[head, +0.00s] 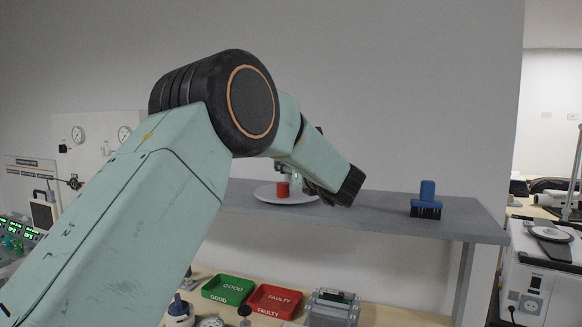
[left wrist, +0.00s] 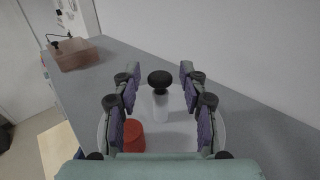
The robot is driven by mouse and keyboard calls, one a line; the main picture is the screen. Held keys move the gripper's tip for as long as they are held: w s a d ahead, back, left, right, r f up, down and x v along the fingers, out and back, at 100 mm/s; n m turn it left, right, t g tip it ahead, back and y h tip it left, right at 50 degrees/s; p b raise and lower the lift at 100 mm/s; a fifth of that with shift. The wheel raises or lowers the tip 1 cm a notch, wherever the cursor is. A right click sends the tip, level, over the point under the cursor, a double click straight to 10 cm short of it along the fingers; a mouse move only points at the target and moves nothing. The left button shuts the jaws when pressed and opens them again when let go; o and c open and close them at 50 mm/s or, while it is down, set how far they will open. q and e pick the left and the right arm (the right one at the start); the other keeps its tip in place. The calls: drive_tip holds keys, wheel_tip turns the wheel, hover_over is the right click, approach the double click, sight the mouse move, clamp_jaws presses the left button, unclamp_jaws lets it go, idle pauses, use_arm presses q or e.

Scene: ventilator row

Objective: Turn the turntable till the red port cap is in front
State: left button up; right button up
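The turntable is a pale round disc (head: 268,195) on the grey shelf, partly hidden by my left arm in the head view. The red port cap (head: 283,189) is a red cylinder standing on the disc, toward its front. In the left wrist view the red cap (left wrist: 133,136) is at the lower left, beside the left fingers, on the disc (left wrist: 178,132). A pale post with a black knob (left wrist: 161,79) stands on the disc. My left gripper (left wrist: 159,76) is open, its fingers on either side of the post with gaps visible. My right gripper is not in view.
A blue brush (head: 427,199) stands on the right of the shelf (head: 375,208). Below are a green GOOD tray (head: 229,290) and a red FAULTY tray (head: 274,301). A wall is behind.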

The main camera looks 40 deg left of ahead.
use_arm(q)
drive_tip(key=v, duration=1.1)
drive_tip(key=shift+r, duration=0.15)
drive_tip(key=shift+s+d, duration=0.25)
drive_tip(key=shift+d, duration=0.15)
drive_tip(key=shift+f, duration=0.25)
